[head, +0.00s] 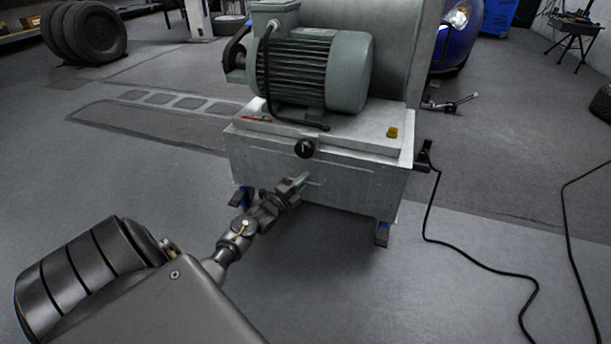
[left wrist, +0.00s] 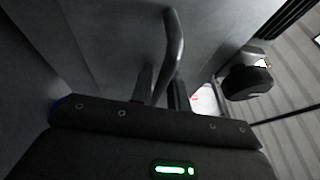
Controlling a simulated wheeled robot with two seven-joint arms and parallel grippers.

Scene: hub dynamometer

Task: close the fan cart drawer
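The fan cart (head: 390,180) is a light grey metal box with a large grey-green motor (head: 315,70) on top. Its drawer front (head: 345,182) faces me and looks about flush with the box; any small gap is too fine to tell. My left gripper (head: 297,186) is at the drawer's handle (head: 313,182), which it partly hides. In the left wrist view the curved grey bar of the handle (left wrist: 174,45) runs down to the fingers (left wrist: 162,92) of my left gripper. Whether they are clamped on it is unclear. My right gripper is not in view.
A black knob (head: 305,148) sticks out above the handle. A black cable (head: 436,205) runs from the cart's right side across the floor. Tyres (head: 85,32) stand at the back left, and a blue car (head: 462,35) is behind. The floor left of the cart is mostly clear.

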